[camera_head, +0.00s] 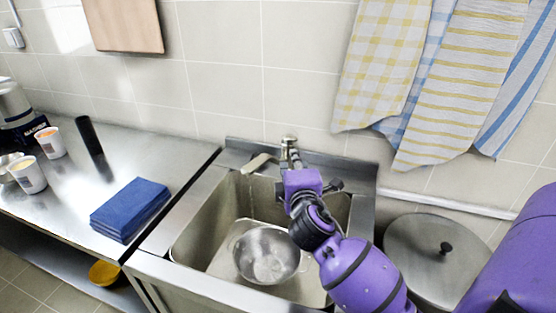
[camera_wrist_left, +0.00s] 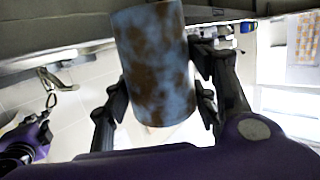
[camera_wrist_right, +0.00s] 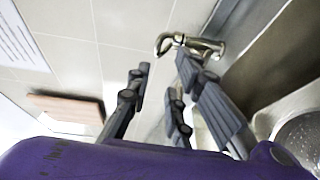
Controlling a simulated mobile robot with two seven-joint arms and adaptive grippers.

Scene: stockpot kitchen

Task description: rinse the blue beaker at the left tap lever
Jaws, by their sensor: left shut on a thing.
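The blue beaker (camera_wrist_left: 155,65), mottled with brown stains, is in the left wrist view between the fingers of my left gripper (camera_wrist_left: 160,105), which is shut on it. Neither the beaker nor my left gripper shows in the head view. The metal tap (camera_head: 289,150) stands at the sink's back edge. A pale, flat piece (camera_head: 256,163) sticks out to its left; I cannot tell if it is the lever or the spout. My right gripper (camera_head: 304,182) is just in front of the tap. In the right wrist view its fingers (camera_wrist_right: 162,78) are apart and empty, close to the tap (camera_wrist_right: 205,46).
A metal bowl (camera_head: 268,255) lies in the sink (camera_head: 195,238). A folded blue cloth (camera_head: 130,208), cups (camera_head: 29,175) and a dark upright cylinder (camera_head: 90,140) stand on the left counter. A large lidded pot (camera_head: 420,245) is to the right. Towels (camera_head: 465,80) hang above.

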